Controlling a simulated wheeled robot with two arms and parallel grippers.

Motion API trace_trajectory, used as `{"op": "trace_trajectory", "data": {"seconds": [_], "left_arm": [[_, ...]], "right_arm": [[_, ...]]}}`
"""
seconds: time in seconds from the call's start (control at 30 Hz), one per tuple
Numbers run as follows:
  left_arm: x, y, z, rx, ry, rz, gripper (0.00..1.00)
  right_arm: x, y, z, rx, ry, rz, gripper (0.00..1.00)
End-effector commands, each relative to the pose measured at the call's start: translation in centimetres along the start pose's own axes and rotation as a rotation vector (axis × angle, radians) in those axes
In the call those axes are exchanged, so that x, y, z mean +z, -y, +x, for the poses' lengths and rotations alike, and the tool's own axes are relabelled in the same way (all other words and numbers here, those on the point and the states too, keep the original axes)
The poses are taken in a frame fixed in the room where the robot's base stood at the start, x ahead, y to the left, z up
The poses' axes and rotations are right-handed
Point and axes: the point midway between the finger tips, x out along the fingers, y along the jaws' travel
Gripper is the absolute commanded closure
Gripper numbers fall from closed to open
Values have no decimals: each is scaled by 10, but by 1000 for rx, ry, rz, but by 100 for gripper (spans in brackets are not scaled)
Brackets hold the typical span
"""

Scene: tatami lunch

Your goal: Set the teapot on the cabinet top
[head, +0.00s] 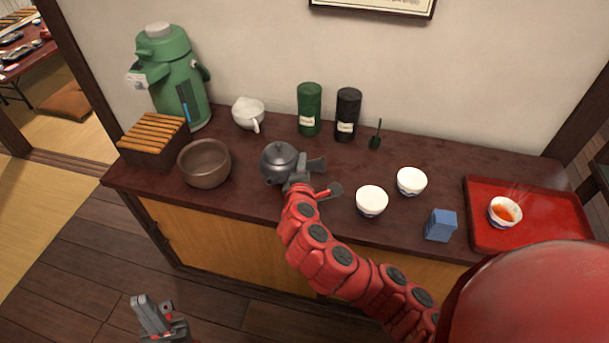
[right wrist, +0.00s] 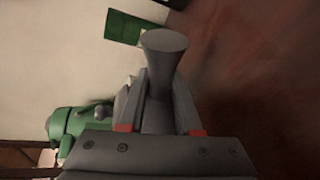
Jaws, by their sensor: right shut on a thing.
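The dark grey teapot (head: 280,160) is at the middle of the dark cabinet top (head: 345,165), between the brown bowl and the white cups. It looks upright; I cannot tell whether its base touches the surface. My right gripper (head: 304,180) is at the teapot's right side, shut on its side handle. In the right wrist view the handle (right wrist: 165,45), with its flared end, stands between the two fingers (right wrist: 160,115). My left gripper (head: 165,312) is low at the left, over the floor in front of the cabinet, apart and empty, its fingers spread.
A brown bowl (head: 204,164), slatted box (head: 153,142) and green air pot (head: 176,80) stand left. A white pitcher (head: 248,113) and green (head: 309,110) and black canisters (head: 346,115) stand behind. White cups (head: 371,201), a blue box (head: 440,226) and red tray (head: 520,235) are right.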

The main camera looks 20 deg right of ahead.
Motion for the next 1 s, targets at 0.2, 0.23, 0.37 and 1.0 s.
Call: {"op": "trace_trajectory", "data": {"seconds": [0.2,0.23,0.37,1.0], "left_arm": [[1,0,-5,0,0,0,100],[1,0,-5,0,0,0,100],[1,0,-4,0,0,0,100],[1,0,-7,0,0,0,100]], "right_arm": [[-7,29,8,-3,4,-2,100],[-7,30,8,-1,3,-2,100],[-8,30,8,2,2,0,100],[-8,33,9,-1,2,-1,37]]}}
